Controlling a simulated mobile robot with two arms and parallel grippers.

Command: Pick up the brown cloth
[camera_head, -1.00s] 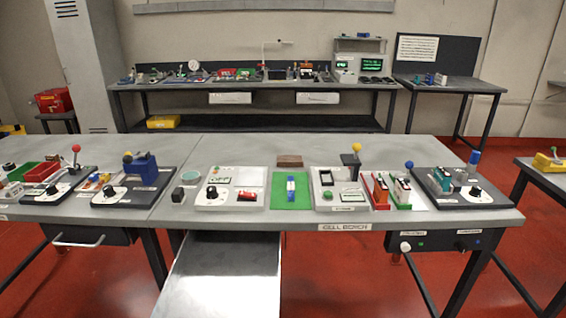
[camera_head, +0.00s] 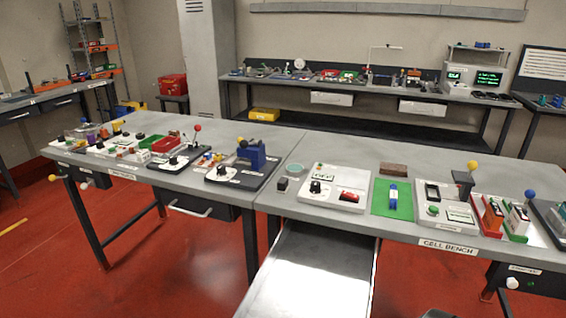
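A small brown folded piece (camera_head: 394,168), which looks like the brown cloth, lies on the grey cell bench (camera_head: 346,211). It sits just behind the green mat (camera_head: 378,205), toward the back edge of the bench. Nothing covers it. A blue and white cell (camera_head: 393,195) is on the mat in front of it. Neither of my grippers can be made out. A small dark shape is cut off at the bottom edge, and I cannot tell what it is.
A tester with a dial (camera_head: 316,187) stands left of the mat, and a device with a yellow knob (camera_head: 473,166) stands right. A shiny metal surface (camera_head: 310,270) juts out below the bench front. Red floor is open at the front left.

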